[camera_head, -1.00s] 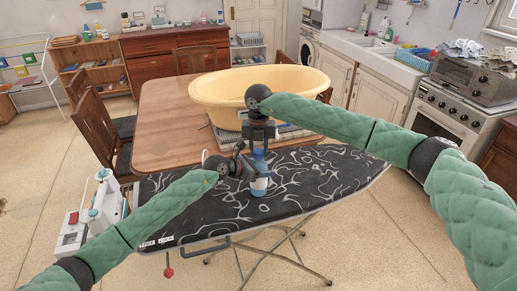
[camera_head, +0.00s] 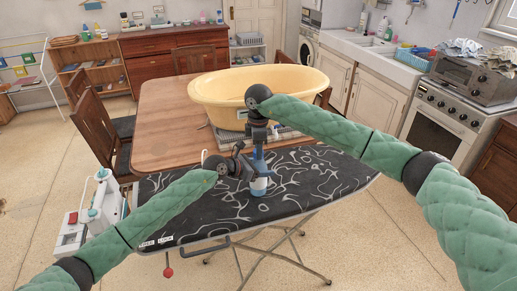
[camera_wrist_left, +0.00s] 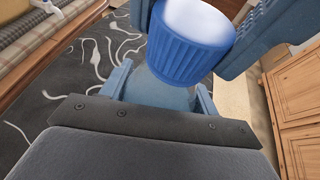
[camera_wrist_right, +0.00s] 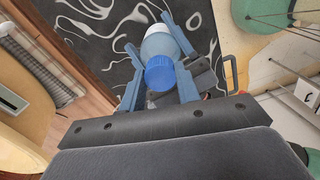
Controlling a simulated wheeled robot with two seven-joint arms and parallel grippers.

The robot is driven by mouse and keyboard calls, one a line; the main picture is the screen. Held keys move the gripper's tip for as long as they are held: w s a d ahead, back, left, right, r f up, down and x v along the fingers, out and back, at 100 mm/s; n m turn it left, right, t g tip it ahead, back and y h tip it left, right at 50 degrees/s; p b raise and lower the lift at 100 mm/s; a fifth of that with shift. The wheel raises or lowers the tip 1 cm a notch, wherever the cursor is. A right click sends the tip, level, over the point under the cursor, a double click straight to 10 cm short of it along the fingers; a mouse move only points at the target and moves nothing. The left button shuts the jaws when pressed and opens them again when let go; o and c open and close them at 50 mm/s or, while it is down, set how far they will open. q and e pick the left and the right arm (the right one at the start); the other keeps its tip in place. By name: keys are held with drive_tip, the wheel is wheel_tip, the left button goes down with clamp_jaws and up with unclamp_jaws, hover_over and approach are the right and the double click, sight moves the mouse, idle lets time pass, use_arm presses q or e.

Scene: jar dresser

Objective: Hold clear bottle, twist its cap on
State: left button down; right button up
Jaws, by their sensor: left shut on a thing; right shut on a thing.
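The clear bottle (camera_head: 260,186) stands upright over the ironing board, with a blue and white lower part. Whether its base touches the board I cannot tell. My left gripper (camera_head: 247,168) is shut around the bottle's body; its fingers flank the body in the left wrist view (camera_wrist_left: 160,90). The ribbed blue cap (camera_wrist_right: 166,73) sits at the bottle's top end; it also shows large in the left wrist view (camera_wrist_left: 190,45). My right gripper (camera_wrist_right: 158,88) comes from above, shut on the cap, a finger on each side. Whether the threads are engaged is hidden.
The patterned black ironing board (camera_head: 310,170) has free room around the bottle. A yellow tub (camera_head: 205,92) stands on the wooden table (camera_head: 160,125) behind. A white sewing machine (camera_head: 103,195) is at the board's left. A red knob (camera_head: 168,272) hangs below the front edge.

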use_arm(q)
drive_tip(key=shift+s+d, duration=0.1)
use_arm(e)
drive_tip(key=shift+w+r+m, duration=0.1)
drive_tip(key=shift+m, duration=0.7)
drive_tip(key=o, duration=1)
wheel_tip(320, 180, up, 12)
drive_tip(key=shift+f, duration=0.1)
use_arm(q)
drive_tip(key=shift+c, duration=1.5)
unclamp_jaws()
